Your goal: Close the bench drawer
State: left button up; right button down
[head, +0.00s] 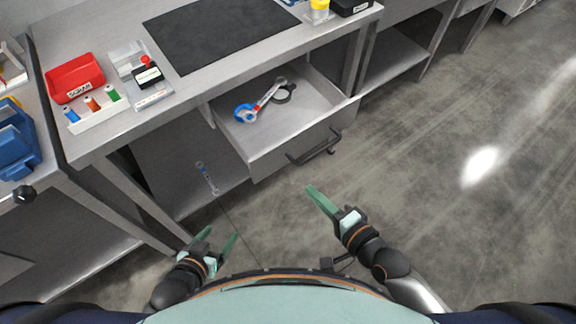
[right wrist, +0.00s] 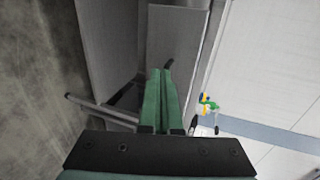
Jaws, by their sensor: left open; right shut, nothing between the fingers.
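The bench drawer (head: 264,154) stands pulled out from under the metal bench top in the head view. Its dark bar handle (head: 312,150) is on the front panel. Inside lie a blue-and-silver tool (head: 247,113) and a dark ring-shaped item (head: 286,93). My right gripper (head: 311,189) has its green fingers shut and empty, in front of the drawer and apart from the handle in the head view. Its fingers also show closed in the right wrist view (right wrist: 161,72). My left gripper (head: 220,237) is open and empty, low and left of the drawer.
The bench top holds a red bin (head: 74,78), a rack of small coloured spools (head: 92,107), a small dark device (head: 149,77) and a dark mat (head: 225,35). A lower shelf (head: 187,183) lies beneath. Grey floor (head: 450,190) is clear to the right.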

aim_at(280, 160)
jog(key=x, duration=0.9)
jog(key=shift+w+a+r, duration=0.15)
jog(key=shift+w+r, duration=0.05)
jog(key=shift+r, duration=0.1)
pick_arm(q)
jog(key=shift+f, duration=0.25)
pick_arm(e)
jog(key=shift+w+a, duration=0.3)
jog(key=shift+w, duration=0.1)
